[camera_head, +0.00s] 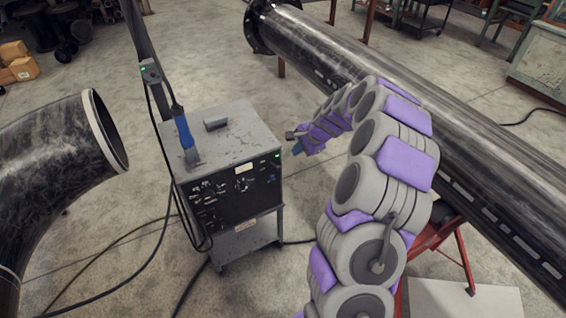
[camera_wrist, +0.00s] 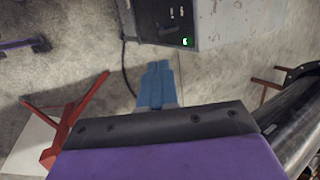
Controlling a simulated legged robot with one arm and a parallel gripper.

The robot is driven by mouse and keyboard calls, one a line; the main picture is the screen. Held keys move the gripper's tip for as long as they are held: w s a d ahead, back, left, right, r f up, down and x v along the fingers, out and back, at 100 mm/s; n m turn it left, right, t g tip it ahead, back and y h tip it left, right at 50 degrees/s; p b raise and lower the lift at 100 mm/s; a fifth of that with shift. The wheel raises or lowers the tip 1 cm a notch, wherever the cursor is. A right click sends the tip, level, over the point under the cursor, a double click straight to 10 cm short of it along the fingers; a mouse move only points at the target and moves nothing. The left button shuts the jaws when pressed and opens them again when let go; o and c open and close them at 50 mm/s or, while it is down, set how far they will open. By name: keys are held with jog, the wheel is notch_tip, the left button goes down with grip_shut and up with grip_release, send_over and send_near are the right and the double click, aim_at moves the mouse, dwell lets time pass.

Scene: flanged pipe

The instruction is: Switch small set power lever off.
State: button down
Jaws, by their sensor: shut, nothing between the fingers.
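The small power set (camera_head: 225,160) is a grey metal box with a dark front panel (camera_head: 240,188), standing on a wheeled cart. Small switches and knobs show on the panel, but I cannot tell which one is the power lever. A green light glows at the panel's upper right corner; it also shows in the wrist view on the set (camera_wrist: 186,42). My gripper (camera_head: 297,149) is to the right of the set, apart from it. In the wrist view its blue fingers (camera_wrist: 158,70) are together and empty, over the floor near the panel's edge.
A large black pipe (camera_head: 440,115) runs diagonally behind my arm, on a red stand (camera_head: 445,245). A curved pipe (camera_head: 60,150) is at the left. A blue-handled tool (camera_head: 183,130) stands on the set. Cables lie on the floor. Floor in front of the set is mostly free.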

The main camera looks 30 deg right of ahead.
aim_at(280, 168)
jog(key=shift+d, duration=0.15)
jog(key=shift+f, duration=0.1)
jog(key=b+x, duration=0.4)
jog(key=x, duration=1)
jog(key=shift+s+f, duration=0.1)
notch_tip(280, 168, down, 9)
jog(key=s, duration=0.2)
jog(key=shift+r, duration=0.2)
dwell(0.7)
